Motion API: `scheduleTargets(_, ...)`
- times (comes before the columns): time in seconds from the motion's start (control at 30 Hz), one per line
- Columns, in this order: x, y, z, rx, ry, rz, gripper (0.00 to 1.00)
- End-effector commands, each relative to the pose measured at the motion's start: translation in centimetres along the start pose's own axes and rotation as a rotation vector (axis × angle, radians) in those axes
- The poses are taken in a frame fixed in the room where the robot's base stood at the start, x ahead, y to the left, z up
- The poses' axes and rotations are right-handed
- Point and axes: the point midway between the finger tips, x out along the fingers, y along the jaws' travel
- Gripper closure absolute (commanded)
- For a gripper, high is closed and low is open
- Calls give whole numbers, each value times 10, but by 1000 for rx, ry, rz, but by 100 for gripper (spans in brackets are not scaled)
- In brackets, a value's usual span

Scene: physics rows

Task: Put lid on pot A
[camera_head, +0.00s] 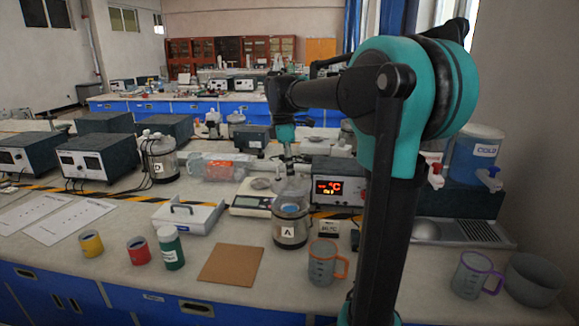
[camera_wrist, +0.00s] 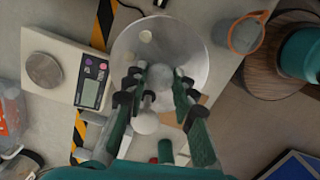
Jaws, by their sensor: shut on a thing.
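Pot A (camera_head: 290,232) is a clear vessel with a dark band near its top and a white "A" label, standing on the bench. My gripper (camera_head: 288,167) is directly above it, pointing down. In the wrist view my gripper (camera_wrist: 160,83) has its green fingers on either side of a pale round knob, shut on the lid. The lid (camera_wrist: 190,50) is a wide, clear disc below the fingers. In the head view the lid is hard to make out against the pot, so I cannot tell whether they touch.
A scale (camera_head: 251,199) stands left of the pot and an orange-handled jug (camera_head: 325,263) in front to the right. A display box (camera_head: 338,187) is behind. A brown board (camera_head: 231,265) lies front left. Pot D (camera_head: 159,160) stands farther left.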

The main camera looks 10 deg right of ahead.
Motion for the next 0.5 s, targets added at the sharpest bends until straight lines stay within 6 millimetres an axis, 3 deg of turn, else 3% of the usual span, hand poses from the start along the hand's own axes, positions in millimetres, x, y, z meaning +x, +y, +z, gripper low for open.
scheduleTargets(0.5, 42, 0, -5, 1, 0, 0, 100)
